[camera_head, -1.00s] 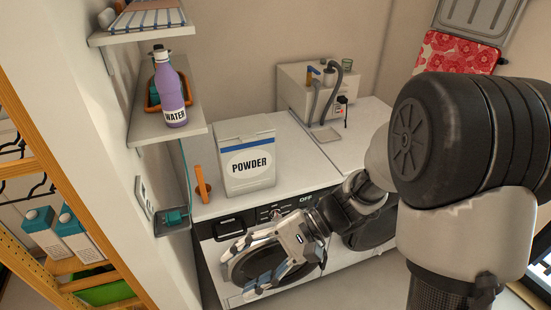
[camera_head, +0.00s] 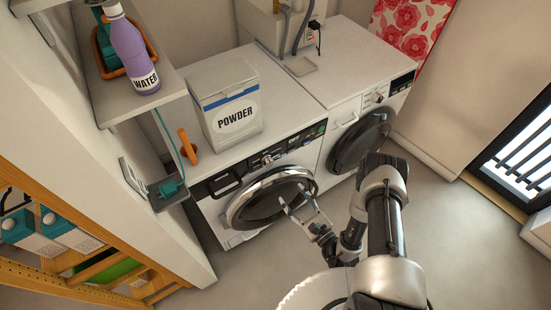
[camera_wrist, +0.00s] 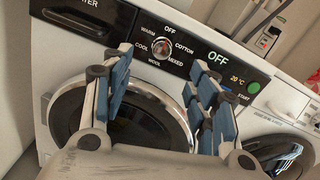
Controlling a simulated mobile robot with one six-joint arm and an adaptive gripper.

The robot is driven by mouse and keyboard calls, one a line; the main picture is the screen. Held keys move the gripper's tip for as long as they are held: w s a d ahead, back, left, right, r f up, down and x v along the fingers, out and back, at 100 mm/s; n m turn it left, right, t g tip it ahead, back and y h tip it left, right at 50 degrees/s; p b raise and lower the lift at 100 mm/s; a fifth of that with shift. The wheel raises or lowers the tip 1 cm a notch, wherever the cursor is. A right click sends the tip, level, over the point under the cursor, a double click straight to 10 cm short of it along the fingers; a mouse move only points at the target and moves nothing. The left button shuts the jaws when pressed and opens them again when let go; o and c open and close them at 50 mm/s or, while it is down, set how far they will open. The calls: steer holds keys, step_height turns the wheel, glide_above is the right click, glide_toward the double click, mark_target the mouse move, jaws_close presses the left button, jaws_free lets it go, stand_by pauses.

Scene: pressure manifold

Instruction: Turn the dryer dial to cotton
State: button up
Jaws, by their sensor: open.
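The dial (camera_wrist: 160,47) is a small round knob on the black panel of the left machine (camera_head: 300,165). In the wrist view, labels around it read OFF, COTTON, MIXED, WOOL, COOL and WARM. Its pointer is too small to read. The display (camera_wrist: 218,58) beside it reads OFF. The dial also shows in the head view (camera_head: 267,160), above the round door. My gripper (camera_head: 298,195) is open and empty, in front of that door and below the dial, apart from it. In the wrist view, the dial appears between and beyond my fingers (camera_wrist: 162,60).
A powder box (camera_head: 226,105) stands on the left machine. A second machine (camera_head: 345,115) with a dark door adjoins it on the right. A purple water bottle (camera_head: 131,48) stands on the wall shelf at left. The floor (camera_head: 440,230) at right is clear.

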mark_target(270, 164)
steer(key=shift+m+h, duration=0.3)
steer(key=shift+h, duration=0.1)
steer(key=b+x, duration=0.1)
steer(key=x, duration=0.4)
steer(key=b+x, duration=0.1)
steer(key=x, duration=0.5)
steer(key=f+b+x, duration=0.1)
steer(key=x, duration=0.4)
steer(key=shift+w+d+f, duration=0.1)
steer(key=shift+w, duration=0.25)
steer(key=c, duration=1.1)
